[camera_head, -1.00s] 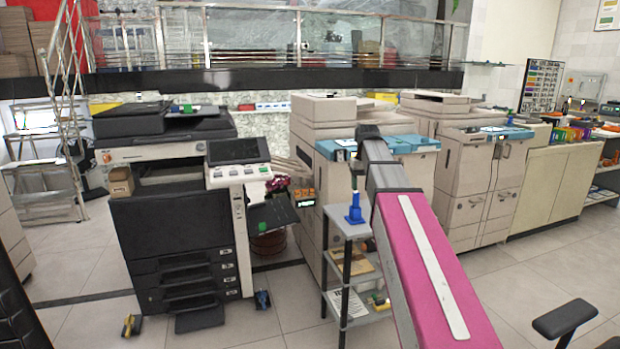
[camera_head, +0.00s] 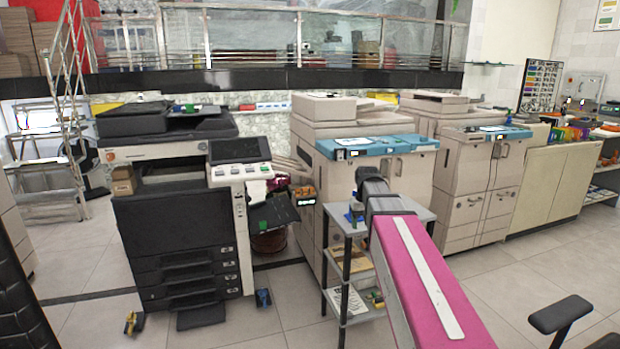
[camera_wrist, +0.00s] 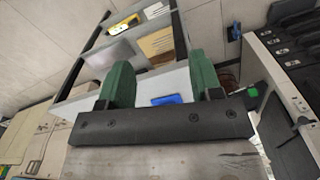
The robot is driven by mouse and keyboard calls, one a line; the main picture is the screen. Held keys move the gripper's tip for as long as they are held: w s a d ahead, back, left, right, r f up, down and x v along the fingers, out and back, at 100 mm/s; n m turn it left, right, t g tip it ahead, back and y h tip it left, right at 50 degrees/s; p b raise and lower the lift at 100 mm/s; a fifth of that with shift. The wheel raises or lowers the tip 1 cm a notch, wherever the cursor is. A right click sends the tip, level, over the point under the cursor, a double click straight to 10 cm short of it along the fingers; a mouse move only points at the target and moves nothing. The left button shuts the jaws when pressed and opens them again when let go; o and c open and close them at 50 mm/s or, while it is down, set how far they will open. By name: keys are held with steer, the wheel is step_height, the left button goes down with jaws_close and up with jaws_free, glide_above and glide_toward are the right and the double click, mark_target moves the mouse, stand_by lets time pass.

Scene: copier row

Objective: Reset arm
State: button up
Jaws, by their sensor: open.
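My pink arm (camera_head: 425,275) reaches up from the bottom right in the head view, its dark end section beside the small grey shelf stand (camera_head: 346,226). My gripper (camera_wrist: 160,78) shows in the wrist view with two green fingers wide apart and nothing between them. The gripper is not clearly visible in the head view. A blue item (camera_wrist: 172,99) appears in the wrist view just past the gripper's dark bar, against the stand's pale top. In the head view, a blue item (camera_head: 354,212) on the stand is partly hidden by my arm.
A black copier (camera_head: 180,240) stands at left, with beige copiers (camera_head: 470,185) behind and right of the stand. A chair armrest (camera_head: 560,313) is at lower right. Small items (camera_head: 133,322) lie on the floor near the black copier. Open floor (camera_head: 530,255) lies right of my arm.

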steer(key=s+f, duration=0.8)
steer(key=f, duration=0.3)
steer(key=s+f, duration=0.8)
steer(key=f, duration=0.2)
steer(key=shift+s+f+m, duration=0.35)
steer(key=shift+s+m, duration=0.05)
